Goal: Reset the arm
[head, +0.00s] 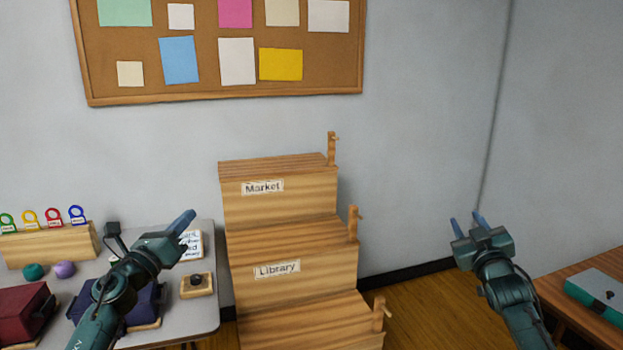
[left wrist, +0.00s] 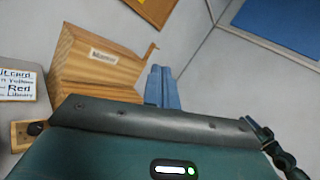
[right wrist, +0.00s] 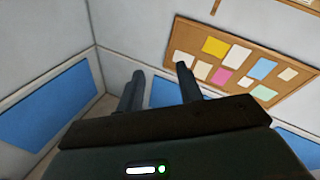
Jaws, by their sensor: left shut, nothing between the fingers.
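My left gripper (head: 184,225) is raised above the grey table at the left, its blue fingers together and empty. In the left wrist view its fingers (left wrist: 161,88) also show closed, in front of the wooden stand. My right gripper (head: 468,222) is held up in free air at the right, between the stand and the brown table. Its two fingers stand apart with nothing between them. They also show apart in the right wrist view (right wrist: 160,92).
A stepped wooden stand (head: 292,210) labelled Market and Library stands in the middle. The grey table (head: 205,318) holds a dark red box (head: 22,310), a dark blue box (head: 140,304), two yarn balls and a wooden rack of coloured tags. A brown table (head: 555,293) stands right.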

